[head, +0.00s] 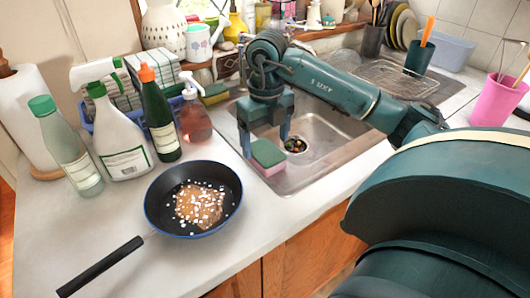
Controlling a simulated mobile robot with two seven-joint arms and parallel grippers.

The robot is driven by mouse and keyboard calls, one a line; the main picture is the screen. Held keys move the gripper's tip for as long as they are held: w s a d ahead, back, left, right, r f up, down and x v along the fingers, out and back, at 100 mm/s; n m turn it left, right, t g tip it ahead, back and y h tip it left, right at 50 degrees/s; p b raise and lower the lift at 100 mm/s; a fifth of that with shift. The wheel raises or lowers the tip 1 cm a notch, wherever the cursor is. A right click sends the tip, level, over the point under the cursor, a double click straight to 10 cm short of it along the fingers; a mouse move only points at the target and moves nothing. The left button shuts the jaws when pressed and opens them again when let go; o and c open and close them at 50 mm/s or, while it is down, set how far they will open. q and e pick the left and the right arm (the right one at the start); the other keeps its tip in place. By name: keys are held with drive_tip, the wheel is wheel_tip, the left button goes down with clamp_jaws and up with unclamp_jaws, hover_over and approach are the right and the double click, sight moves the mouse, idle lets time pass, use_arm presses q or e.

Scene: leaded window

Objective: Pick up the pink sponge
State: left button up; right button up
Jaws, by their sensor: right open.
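The pink sponge (268,154) has a green top and pink sides. It rests at the front left edge of the metal sink (333,150), near the worktop. My right gripper (266,146) points down right at the sponge, with its fingers open. One finger is just to the left of the sponge and the other is to its right and slightly behind. I cannot tell whether either finger touches it. My left gripper is not in view.
A frying pan (193,197) with food and white bits stands in front. A soap dispenser (195,115), green bottle (158,120) and spray bottle (115,135) stand left. A yellow-green sponge (213,95) lies behind the sink. A pink cup (496,100) is at right.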

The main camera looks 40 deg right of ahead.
sight(265, 151)
drive_tip(key=shift+f, duration=1.95)
drive_tip(key=shift+a, duration=0.1)
drive_tip(key=shift+c, duration=0.5)
drive_tip(key=c, duration=1)
drive_tip(key=shift+r, duration=0.1)
wheel_tip(265, 151, up, 10)
drive_tip(key=shift+f+p, duration=0.1)
drive_tip(key=shift+p, duration=0.6)
